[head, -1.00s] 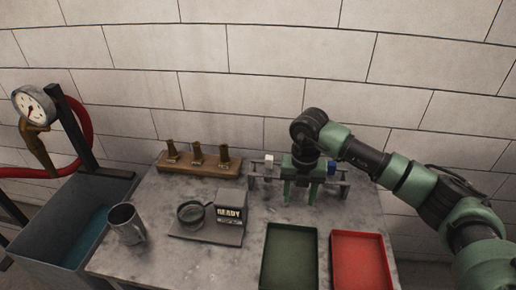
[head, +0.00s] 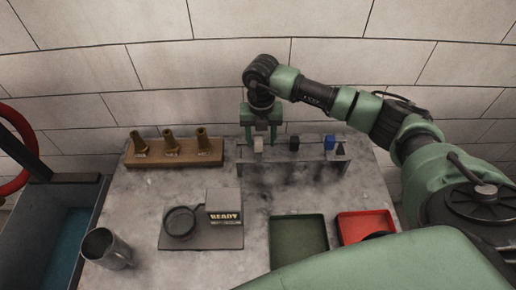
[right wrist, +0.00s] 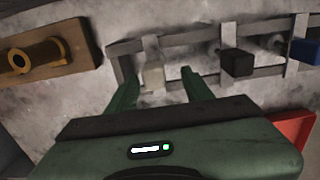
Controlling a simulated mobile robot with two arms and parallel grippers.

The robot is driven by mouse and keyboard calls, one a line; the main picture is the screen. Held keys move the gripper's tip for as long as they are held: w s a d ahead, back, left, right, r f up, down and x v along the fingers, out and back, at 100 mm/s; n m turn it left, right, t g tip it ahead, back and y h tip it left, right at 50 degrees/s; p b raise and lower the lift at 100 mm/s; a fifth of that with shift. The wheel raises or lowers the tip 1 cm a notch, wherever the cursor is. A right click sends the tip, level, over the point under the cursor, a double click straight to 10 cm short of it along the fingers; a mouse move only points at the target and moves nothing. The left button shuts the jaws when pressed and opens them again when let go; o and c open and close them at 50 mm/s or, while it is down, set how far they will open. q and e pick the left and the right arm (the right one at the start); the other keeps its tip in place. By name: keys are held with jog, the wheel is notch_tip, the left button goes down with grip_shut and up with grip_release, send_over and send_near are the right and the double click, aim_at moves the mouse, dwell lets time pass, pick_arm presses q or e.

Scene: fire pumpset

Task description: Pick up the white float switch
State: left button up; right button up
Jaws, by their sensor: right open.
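The white float switch (head: 258,145) hangs on the left part of a grey rack (head: 343,160) at the back of the table. It also shows in the right wrist view (right wrist: 153,74). My right gripper (head: 260,132) is open and points down at the white switch. In the right wrist view, its two fingers (right wrist: 160,77) stand apart with the white switch between their tips, nearer the left finger. I cannot tell whether either finger touches it. My left gripper is not in view.
A black switch (head: 294,143) and a blue switch (head: 329,142) sit on the rack to the right. A wooden block (head: 175,159) with brass nozzles is left. In front are a READY device (head: 224,208), a mug (head: 105,250), a green tray (head: 298,240) and a red tray (head: 365,224).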

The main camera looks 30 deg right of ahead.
jog(key=f, duration=0.1)
jog(key=f+p, duration=0.1)
jog(key=f, duration=0.1)
jog(key=shift+w+a+f, duration=0.25)
jog(key=shift+w+f, duration=0.1)
jog(key=shift+f, duration=0.3)
grip_shut()
jog(key=shift+r, duration=0.1)
notch_tip(320, 180, up, 20)
jog(key=f+b, duration=0.1)
jog(key=b, duration=0.4)
notch_tip(320, 180, up, 9)
jog(key=p, duration=0.7)
send_over(258, 146)
jog(key=w, duration=0.1)
jog(key=shift+w+d+r, duration=0.1)
jog(key=shift+d+r, duration=0.1)
jog(key=shift+d, duration=0.2)
